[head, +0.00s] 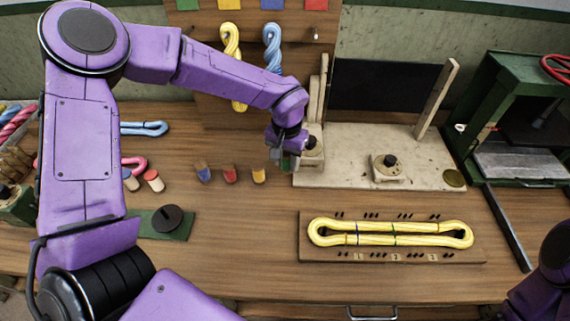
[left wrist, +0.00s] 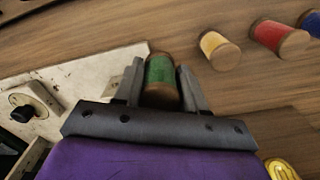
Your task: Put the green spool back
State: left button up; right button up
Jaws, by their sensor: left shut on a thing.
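The green spool (left wrist: 161,72) is between the two fingers of my left gripper (left wrist: 160,84) in the left wrist view. In the head view my left gripper (head: 284,162) points down beside the left edge of the pale board, and only a bit of green shows at its fingers. The gripper is shut on the spool. I cannot tell whether the spool touches the table. A yellow spool (head: 259,174), a red spool (head: 230,174) and a blue spool (head: 203,172) stand in a row to its left. My right gripper is out of view.
The pale board (head: 430,170) with black-knobbed blocks is right of my left gripper. A yellow skein lies on a wooden board (head: 306,250) in front. Two more spools (head: 153,180) and a green plate with a black disc (head: 168,219) are left. Skeins hang on the back panel.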

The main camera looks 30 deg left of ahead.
aim_at(285, 169)
pick_arm(q)
jog(key=f, duration=0.4)
jog(key=shift+w+a, duration=0.25)
jog(key=shift+a, duration=0.05)
jog(key=shift+f, duration=0.2)
jog(key=shift+f, duration=0.4)
jog(key=o, duration=1)
jog(key=shift+o, duration=0.2)
notch_tip(285, 169, up, 13)
jog(key=shift+r, duration=0.15)
